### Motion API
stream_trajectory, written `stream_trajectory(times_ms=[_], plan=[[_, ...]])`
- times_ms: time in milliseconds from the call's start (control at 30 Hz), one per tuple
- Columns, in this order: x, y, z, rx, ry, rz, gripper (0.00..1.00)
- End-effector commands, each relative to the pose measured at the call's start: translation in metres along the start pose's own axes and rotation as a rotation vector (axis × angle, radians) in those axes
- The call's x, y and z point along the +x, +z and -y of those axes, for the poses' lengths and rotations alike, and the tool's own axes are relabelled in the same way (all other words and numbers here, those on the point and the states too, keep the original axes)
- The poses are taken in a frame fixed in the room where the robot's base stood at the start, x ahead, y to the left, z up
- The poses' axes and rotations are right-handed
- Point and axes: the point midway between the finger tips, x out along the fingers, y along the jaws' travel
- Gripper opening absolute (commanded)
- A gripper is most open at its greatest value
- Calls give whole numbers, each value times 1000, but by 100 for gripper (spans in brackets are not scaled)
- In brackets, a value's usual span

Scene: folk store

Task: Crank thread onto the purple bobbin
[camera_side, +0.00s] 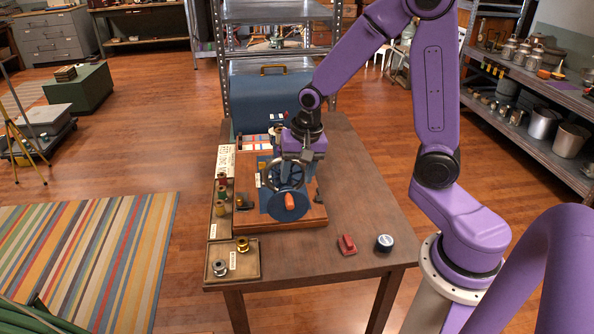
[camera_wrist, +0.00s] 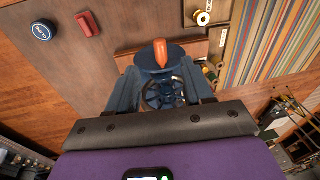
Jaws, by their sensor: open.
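A blue bobbin winder stands on a wooden base (camera_side: 300,222) on the table. Its blue disc (camera_side: 288,208) carries an orange crank handle (camera_side: 291,201); the handle also shows in the wrist view (camera_wrist: 160,50). A dark spoked wheel (camera_side: 272,176) is behind the disc, and it shows between my fingers in the wrist view (camera_wrist: 160,94). My gripper (camera_side: 293,163) is open above and behind the crank disc, close to the wheel. In the wrist view its fingers (camera_wrist: 160,76) lie either side of the disc, apart from the handle. I cannot pick out a purple bobbin.
A front tray (camera_side: 250,273) holds two bobbins, and a tray at left holds several thread spools (camera_side: 221,195). A red block (camera_side: 346,245) and a round blue-topped item (camera_side: 384,242) lie at front right. A blue case (camera_side: 262,98) stands behind.

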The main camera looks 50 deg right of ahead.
Motion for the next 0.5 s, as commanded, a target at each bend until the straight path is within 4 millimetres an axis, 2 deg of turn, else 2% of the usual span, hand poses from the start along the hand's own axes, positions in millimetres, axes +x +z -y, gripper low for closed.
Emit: stream_trajectory(times_ms=[100, 267, 500], plan=[[4, -8, -1, 55, -1, -7, 51], [10, -9, -1, 63, -1, -7, 51], [32, -8, -2, 61, 2, -5, 51]])
